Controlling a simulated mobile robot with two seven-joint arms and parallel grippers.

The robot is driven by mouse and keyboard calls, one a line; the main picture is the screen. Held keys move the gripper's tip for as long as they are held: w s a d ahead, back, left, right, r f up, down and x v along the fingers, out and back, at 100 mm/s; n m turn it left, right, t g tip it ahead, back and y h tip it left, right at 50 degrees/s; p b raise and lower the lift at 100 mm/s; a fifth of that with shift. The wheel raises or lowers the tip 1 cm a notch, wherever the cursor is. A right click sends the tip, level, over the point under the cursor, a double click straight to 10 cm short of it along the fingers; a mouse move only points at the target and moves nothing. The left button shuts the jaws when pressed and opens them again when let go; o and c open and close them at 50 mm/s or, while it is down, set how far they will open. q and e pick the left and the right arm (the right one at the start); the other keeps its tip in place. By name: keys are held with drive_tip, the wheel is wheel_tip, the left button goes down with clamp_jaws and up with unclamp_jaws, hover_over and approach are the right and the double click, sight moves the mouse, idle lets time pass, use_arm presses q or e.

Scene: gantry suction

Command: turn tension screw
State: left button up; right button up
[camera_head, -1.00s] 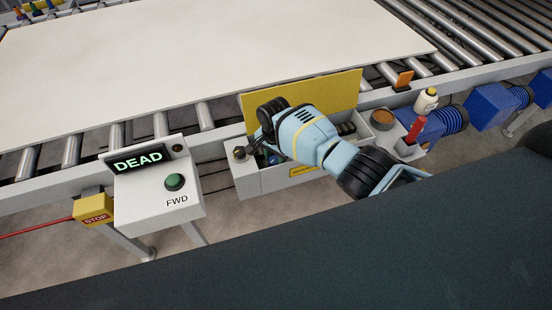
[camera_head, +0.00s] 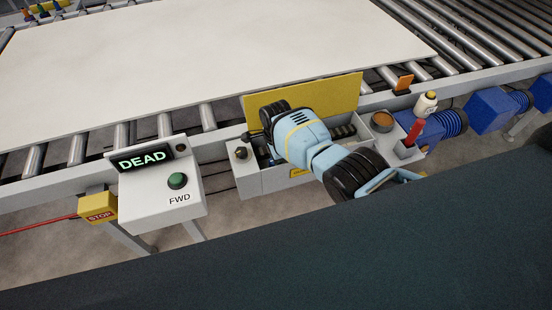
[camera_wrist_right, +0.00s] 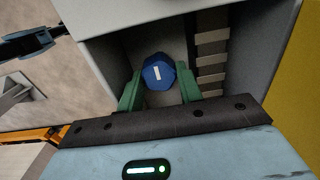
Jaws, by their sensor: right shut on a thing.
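The tension screw (camera_wrist_right: 158,72) shows in the right wrist view as a blue, faceted head with a white mark, inside a grey open box (camera_head: 262,182). My right gripper (camera_wrist_right: 159,85) has its two green fingers shut on the screw head, one on each side. In the head view my right gripper (camera_head: 270,152) reaches down into the left part of the box, and its wrist hides the screw.
A yellow lid (camera_head: 330,92) stands open behind the box. To the left are a control panel (camera_head: 150,190) reading DEAD, its green FWD button (camera_head: 177,181) and a yellow STOP box (camera_head: 97,207). A white board (camera_head: 200,55) covers the rollers. A red-handled tool (camera_head: 415,132) stands right.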

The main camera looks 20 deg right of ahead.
drive_tip(key=shift+d, duration=0.1)
idle(0.3)
drive_tip(key=o, duration=1)
drive_tip(key=shift+c, duration=0.2)
use_arm(q)
drive_tip(key=shift+w, duration=0.1)
use_arm(e)
drive_tip(key=shift+f, duration=0.1)
drive_tip(key=shift+s, duration=0.1)
